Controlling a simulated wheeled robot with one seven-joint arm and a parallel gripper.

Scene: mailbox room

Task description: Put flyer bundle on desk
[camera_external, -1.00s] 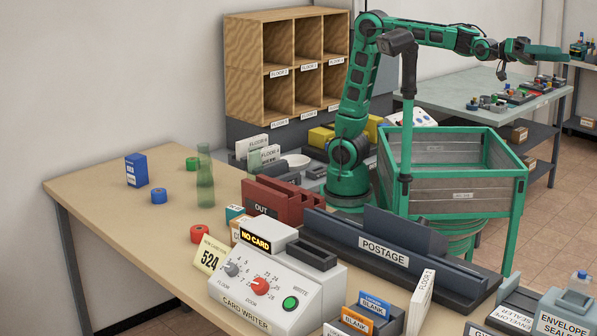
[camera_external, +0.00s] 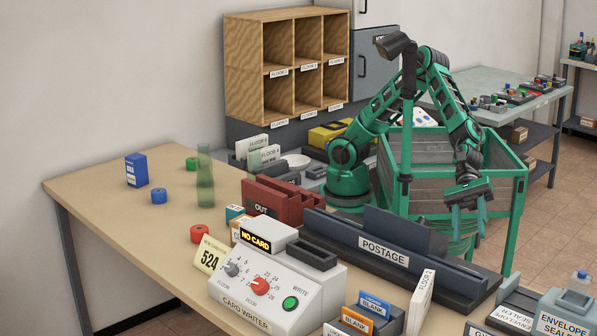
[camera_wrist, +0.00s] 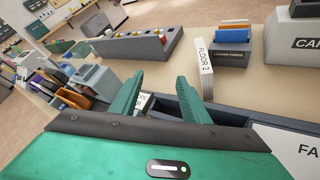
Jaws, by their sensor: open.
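The desk (camera_external: 95,183) has a tan top and runs from the left to the front right. My gripper (camera_external: 468,222) points down behind the dark postage unit (camera_external: 384,256), beside the green-framed cart. In the wrist view my gripper (camera_wrist: 160,84) has its two green fingers apart. A small white piece with dark print (camera_wrist: 143,103) shows low between them, apparently ungripped; I cannot tell whether it is the flyer bundle. No item is clearly marked as the flyer bundle. A white card stack labelled FLOOR 2 (camera_wrist: 204,68) stands upright on the desk, right of the fingers.
The card writer (camera_external: 272,285) and blank card holder (camera_external: 362,316) stand at the front. The red OUT tray (camera_external: 283,205) is behind them. The envelope sealer (camera_external: 566,315) is at front right. The green-framed cart (camera_external: 455,190) stands behind. The left front of the desk has free room.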

